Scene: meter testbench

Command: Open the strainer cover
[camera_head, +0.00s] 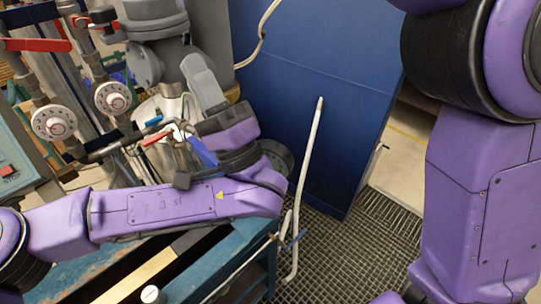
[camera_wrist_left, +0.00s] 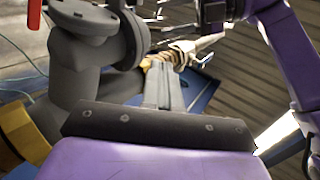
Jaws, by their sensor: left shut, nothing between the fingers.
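A grey cast fitting (camera_head: 150,25) with flanges stands at the top left in the head view. A round side flange (camera_head: 146,65) juts from it; I cannot tell for sure which part is the strainer cover. In the left wrist view the grey fitting (camera_wrist_left: 75,75) fills the left, with a round flange (camera_wrist_left: 130,38) near the fingers. My left gripper (camera_head: 194,60) is shut and empty, its grey fingers beside the fitting. Its fingers also show in the left wrist view (camera_wrist_left: 159,68); contact cannot be told. My right gripper is out of view.
Dial gauges (camera_head: 54,122) and red-handled valves (camera_head: 35,45) stand at the left. A blue cabinet (camera_head: 300,60) is behind, with a white pipe (camera_head: 308,150) before it. A blue bench (camera_head: 225,262) lies below my left arm. Grated floor (camera_head: 365,240) is clear at right.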

